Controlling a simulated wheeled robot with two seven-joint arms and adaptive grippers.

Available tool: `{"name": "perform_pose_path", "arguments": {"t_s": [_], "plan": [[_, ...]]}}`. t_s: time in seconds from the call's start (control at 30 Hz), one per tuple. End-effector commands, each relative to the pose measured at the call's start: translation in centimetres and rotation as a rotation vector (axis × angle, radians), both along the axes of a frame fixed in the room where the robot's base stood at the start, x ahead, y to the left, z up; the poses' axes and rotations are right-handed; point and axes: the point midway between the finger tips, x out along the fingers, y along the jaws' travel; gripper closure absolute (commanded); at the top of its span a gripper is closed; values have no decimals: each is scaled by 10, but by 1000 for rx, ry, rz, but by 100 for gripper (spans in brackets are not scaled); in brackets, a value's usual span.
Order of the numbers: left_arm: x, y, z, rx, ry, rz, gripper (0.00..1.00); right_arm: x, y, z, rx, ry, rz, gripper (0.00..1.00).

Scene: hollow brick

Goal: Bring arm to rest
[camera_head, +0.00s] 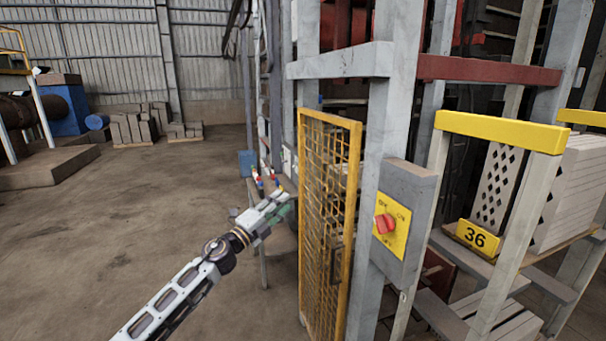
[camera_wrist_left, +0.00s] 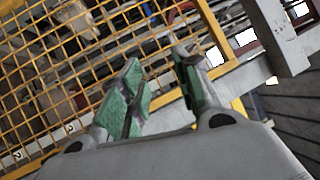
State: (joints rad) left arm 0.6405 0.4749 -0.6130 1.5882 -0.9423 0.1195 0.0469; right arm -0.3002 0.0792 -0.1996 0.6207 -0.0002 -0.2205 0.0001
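My left arm reaches in from the lower left in the head view, and its left gripper (camera_head: 278,206) is held out in the air, left of the yellow mesh gate (camera_head: 328,225). In the left wrist view the green-padded fingers of this gripper (camera_wrist_left: 160,88) stand apart with nothing visible between them. The yellow mesh (camera_wrist_left: 60,75) fills much of that view behind the fingers. I cannot tell whether the gripper touches the gate. My right gripper is in neither view.
A grey switch box (camera_head: 408,195) with a red knob (camera_head: 385,223) sits on the post right of the gate. A yellow-railed rack (camera_head: 500,131) with hollow bricks (camera_head: 497,186) stands at the right. Open concrete floor (camera_head: 150,220) lies to the left.

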Motion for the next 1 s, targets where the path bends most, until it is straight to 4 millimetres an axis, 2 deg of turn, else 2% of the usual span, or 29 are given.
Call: {"name": "perform_pose_path", "arguments": {"t_s": [0.1, 0.2, 0.3, 0.47, 0.6, 0.73, 1.0], "plan": [[34, 39, -24, -96, 104, 87, 68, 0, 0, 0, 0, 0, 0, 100], [56, 70, -51, -174, 193, 158, 68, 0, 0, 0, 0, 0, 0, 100], [73, 100, -83, -247, 282, 224, 68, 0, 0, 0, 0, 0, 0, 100], [88, 141, -142, -355, 420, 321, 68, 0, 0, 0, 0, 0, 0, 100], [92, 173, -199, -439, 538, 404, 68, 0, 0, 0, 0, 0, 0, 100], [88, 197, -254, -509, 642, 474, 68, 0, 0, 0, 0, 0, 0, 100], [58, 237, -368, -637, 848, 611, 68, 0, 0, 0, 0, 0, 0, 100]]}}
